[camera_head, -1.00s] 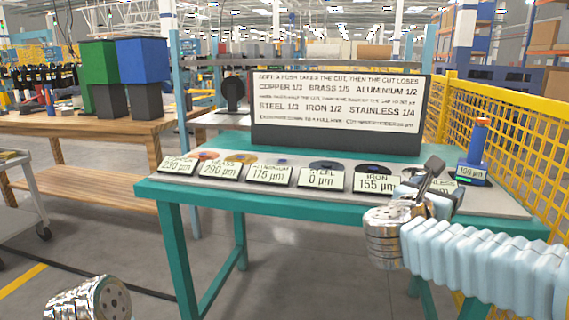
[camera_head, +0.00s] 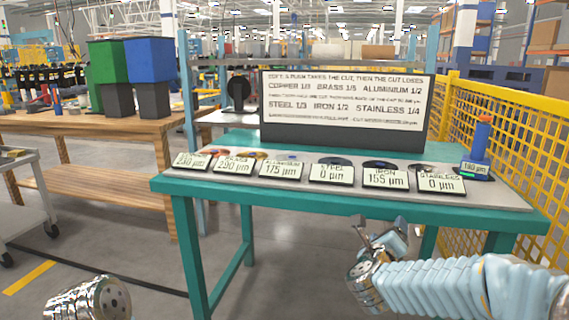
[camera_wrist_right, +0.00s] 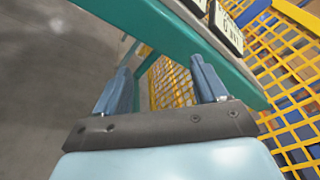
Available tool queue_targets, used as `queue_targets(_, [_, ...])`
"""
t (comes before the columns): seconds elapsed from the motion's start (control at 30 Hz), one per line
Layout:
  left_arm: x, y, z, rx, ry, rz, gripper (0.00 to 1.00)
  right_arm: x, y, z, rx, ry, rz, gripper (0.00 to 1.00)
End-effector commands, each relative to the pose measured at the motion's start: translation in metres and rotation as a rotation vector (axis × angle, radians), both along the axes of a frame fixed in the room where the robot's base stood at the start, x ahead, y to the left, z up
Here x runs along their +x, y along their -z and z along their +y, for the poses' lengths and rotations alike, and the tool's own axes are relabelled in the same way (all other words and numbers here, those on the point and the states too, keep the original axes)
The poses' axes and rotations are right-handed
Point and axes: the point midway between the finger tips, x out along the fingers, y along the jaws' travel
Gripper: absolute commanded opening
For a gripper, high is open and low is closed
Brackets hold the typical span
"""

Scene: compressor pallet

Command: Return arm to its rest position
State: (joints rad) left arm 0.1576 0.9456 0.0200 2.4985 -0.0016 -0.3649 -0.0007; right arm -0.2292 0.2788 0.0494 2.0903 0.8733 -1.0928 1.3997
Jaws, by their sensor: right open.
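My right arm comes in from the lower right in the head view. Its gripper (camera_head: 372,236) is now in front of and below the near edge of the green table (camera_head: 350,203). In the right wrist view the two blue fingers of the right gripper (camera_wrist_right: 160,80) are spread wide with nothing between them. The table's green edge and yellow mesh fence lie beyond them. A chrome joint of my left arm shows at the bottom left of the head view; the left gripper is not visible.
On the table stand label plates, including stainless (camera_head: 441,184) and iron (camera_head: 385,178), with discs behind them. A sign board (camera_head: 343,133) stands at the back. A blue and orange post (camera_head: 481,143) stands at the right, beside a yellow fence (camera_head: 505,120).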

Motion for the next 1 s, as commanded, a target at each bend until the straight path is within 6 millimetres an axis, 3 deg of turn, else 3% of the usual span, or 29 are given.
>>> queue_targets(0.13, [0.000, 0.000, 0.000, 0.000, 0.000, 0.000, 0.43, 0.008, 0.085, 0.021, -0.249, -0.183, 0.253, 0.72])
queue_targets(0.27, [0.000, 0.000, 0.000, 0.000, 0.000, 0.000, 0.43, -0.008, 0.189, 0.046, -0.533, -0.458, 0.531, 0.72])
queue_targets(0.4, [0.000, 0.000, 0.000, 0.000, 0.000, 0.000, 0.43, -0.058, 0.298, 0.072, -0.815, -0.837, 0.783, 0.72])
queue_targets(0.5, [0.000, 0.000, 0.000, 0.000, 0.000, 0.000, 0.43, -0.114, 0.365, 0.089, -0.980, -1.148, 0.899, 0.72])
queue_targets(0.6, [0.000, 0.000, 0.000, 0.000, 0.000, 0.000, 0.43, -0.175, 0.413, 0.104, -1.104, -1.461, 0.943, 0.72])
queue_targets(0.7, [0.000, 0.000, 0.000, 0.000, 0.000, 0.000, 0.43, -0.230, 0.442, 0.115, -1.185, -1.729, 0.923, 0.72])
queue_targets(0.8, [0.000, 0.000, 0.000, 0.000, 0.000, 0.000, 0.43, -0.269, 0.456, 0.123, -1.232, -1.917, 0.876, 0.72])
queue_targets(0.83, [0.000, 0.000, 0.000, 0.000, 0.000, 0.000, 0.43, -0.277, 0.458, 0.124, -1.241, -1.955, 0.862, 0.72])
queue_targets(1.0, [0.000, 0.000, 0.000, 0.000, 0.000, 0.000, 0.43, -0.277, 0.458, 0.124, -1.241, -1.955, 0.862, 0.72])
